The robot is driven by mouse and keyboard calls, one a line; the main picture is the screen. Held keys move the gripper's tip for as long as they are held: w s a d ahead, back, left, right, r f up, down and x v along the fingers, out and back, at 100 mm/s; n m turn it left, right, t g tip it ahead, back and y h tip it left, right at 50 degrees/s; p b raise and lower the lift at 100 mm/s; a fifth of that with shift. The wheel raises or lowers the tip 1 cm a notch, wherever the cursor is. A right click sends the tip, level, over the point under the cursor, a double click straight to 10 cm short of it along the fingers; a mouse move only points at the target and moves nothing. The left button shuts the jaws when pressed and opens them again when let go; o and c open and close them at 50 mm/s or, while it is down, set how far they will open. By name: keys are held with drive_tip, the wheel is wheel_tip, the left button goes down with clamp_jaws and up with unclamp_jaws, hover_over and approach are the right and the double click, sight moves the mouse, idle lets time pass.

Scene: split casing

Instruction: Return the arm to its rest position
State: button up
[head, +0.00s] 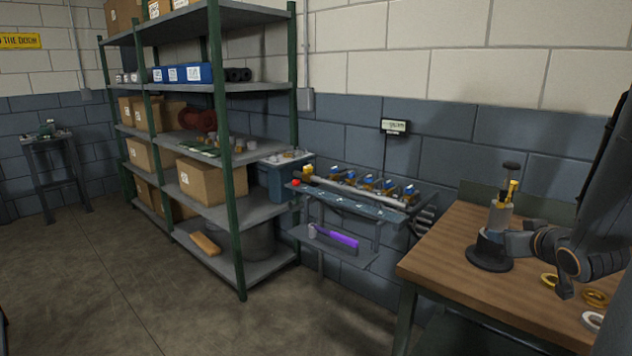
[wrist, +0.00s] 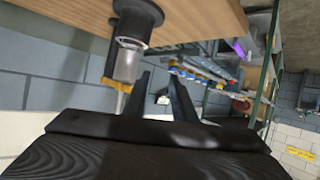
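My arm (head: 590,250) comes in at the right edge of the head view, above the wooden workbench. Its dark wrist joints are bent beside a black-based stand. I cannot make out the finger opening in the head view. In the wrist view my gripper (wrist: 159,80) shows two dark fingers with a clear gap between them, open and empty. The stand (head: 489,252) carries a grey cylinder (head: 500,216) with a yellow-handled piece upright in it. In the wrist view, the grey cylinder (wrist: 128,62) appears upside down, left of the fingers.
The wooden workbench (head: 450,245) holds yellow and white rings (head: 595,298) near the arm. A narrow wall bench (head: 345,197) with a row of fittings stands left of it. A loaded green shelf rack (head: 225,150) stands further left. The floor (head: 110,280) at front left is clear.

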drive_tip(key=s+a+f+g, duration=0.3)
drive_tip(key=s+a, duration=0.3)
drive_tip(key=a, duration=0.4)
drive_tip(key=s+a+f+g+y, duration=0.1)
drive_tip(key=s+a+f+g, duration=0.2)
drive_tip(key=a, duration=0.7)
drive_tip(key=s+a+f+n+g+y, duration=0.1)
drive_tip(key=s+a+f+g, duration=0.1)
drive_tip(key=s+a+g, duration=0.4)
drive_tip(key=s+a, duration=0.2)
drive_tip(key=a, duration=0.3)
drive_tip(key=shift+s+f, duration=0.4)
